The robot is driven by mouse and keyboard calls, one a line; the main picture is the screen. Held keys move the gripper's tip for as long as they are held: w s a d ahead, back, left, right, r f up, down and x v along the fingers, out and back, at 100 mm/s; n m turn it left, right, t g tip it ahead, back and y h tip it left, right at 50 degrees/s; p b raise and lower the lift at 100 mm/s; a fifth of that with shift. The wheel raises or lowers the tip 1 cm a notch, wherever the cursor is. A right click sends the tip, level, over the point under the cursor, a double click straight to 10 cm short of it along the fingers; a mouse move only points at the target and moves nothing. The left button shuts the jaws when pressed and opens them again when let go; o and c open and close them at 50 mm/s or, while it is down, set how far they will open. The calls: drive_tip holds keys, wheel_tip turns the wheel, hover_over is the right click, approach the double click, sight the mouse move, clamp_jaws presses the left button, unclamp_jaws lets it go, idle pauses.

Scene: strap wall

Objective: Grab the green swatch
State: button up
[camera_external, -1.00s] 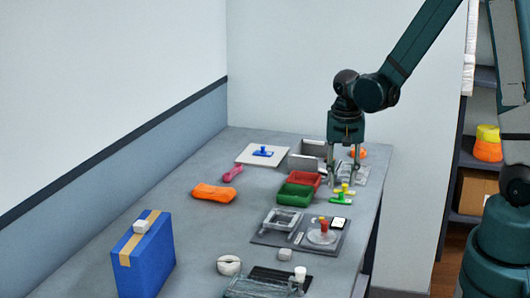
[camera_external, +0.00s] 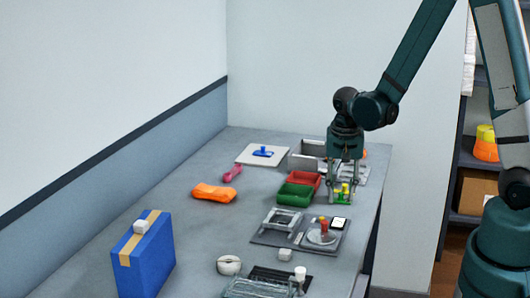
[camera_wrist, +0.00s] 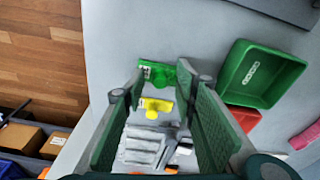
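The green swatch (camera_wrist: 155,71) is a small flat green piece with a white label at one end. It lies on the table past my fingertips in the wrist view, and in the external view the green swatch (camera_external: 341,202) shows low beneath the gripper. My gripper (camera_external: 344,196) points down over it. In the wrist view my gripper (camera_wrist: 160,76) is open, with one finger on each side of the swatch's middle. I cannot tell whether the fingers touch it. A yellow piece with a round knob (camera_wrist: 157,106) lies beside it, also between the fingers.
A green tray (camera_wrist: 286,78) stands close on the right in the wrist view, with a red tray (camera_wrist: 246,117) behind it. A grey ribbed item (camera_wrist: 140,147) lies past the yellow piece. The table's edge (camera_wrist: 88,95) is near on the left.

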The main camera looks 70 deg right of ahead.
sight(341, 193)
idle(0.3)
clamp_jaws()
drive_tip(key=shift+r, duration=0.2)
wheel_tip(341, 193, up, 10)
drive_tip(key=p, duration=0.1)
drive_tip(key=shift+f, duration=0.2)
idle(0.6)
idle(0.6)
